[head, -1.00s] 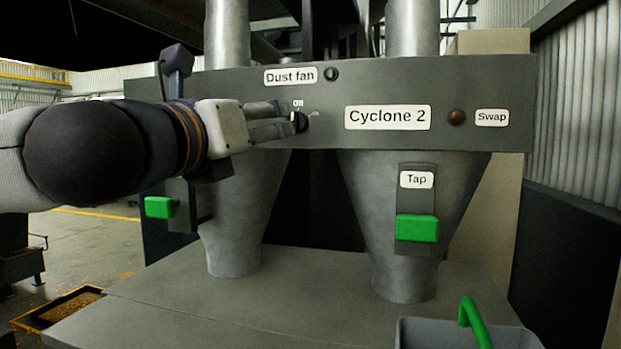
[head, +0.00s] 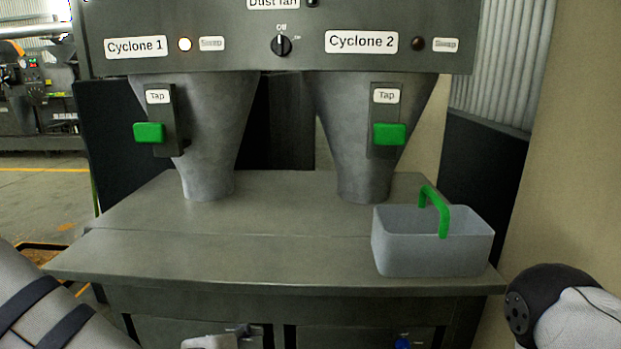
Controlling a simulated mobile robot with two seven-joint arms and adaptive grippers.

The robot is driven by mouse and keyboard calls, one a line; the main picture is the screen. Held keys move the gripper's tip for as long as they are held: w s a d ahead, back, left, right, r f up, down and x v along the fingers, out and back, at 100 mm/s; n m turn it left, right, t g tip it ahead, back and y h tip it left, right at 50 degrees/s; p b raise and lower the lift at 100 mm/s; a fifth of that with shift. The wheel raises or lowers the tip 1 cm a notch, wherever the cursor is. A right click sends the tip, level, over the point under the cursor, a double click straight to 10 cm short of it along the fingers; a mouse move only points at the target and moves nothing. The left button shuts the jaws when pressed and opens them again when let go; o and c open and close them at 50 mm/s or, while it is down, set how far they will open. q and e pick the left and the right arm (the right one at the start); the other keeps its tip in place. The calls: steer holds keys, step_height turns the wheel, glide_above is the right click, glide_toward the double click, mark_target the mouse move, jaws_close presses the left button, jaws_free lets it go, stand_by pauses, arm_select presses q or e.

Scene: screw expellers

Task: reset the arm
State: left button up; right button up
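My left arm comes in at the lower left, drawn back from the panel. A pale piece (head: 210,342) at the bottom edge looks like part of my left gripper; its fingers cannot be made out. My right arm shows only as a dark and white joint at the lower right, and its gripper is out of view. The dust fan knob (head: 281,45) on the grey panel (head: 240,20) stands free of any gripper, its mark seeming to point up to Off.
Two cyclones (head: 212,125) (head: 345,125) with green taps (head: 149,132) (head: 389,134) stand on the bench (head: 270,225). The Cyclone 1 lamp (head: 184,44) is lit; the Cyclone 2 lamp (head: 417,44) is dark. A grey bin (head: 430,250) with a green handle (head: 441,215) sits front right.

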arm_select(q)
steer(key=s+a+f+m+g, duration=0.2)
steer(key=s+f+m+g, duration=0.35)
steer(key=s+f, duration=0.7)
steer(key=s+a+f+m+g+y, duration=0.2)
steer(key=s+a+f+m, duration=0.2)
steer(key=s, duration=0.7)
steer(key=s+a+f+m+g+y, duration=0.1)
steer(key=s+a+f+m+g, duration=0.2)
steer(key=s+a+m, duration=0.4)
steer(key=s+f+m, duration=0.1)
steer(key=s, duration=0.3)
steer(key=shift+a+m+y, duration=0.35)
steer(key=shift+a+y, duration=0.05)
steer(key=shift+g, duration=0.25)
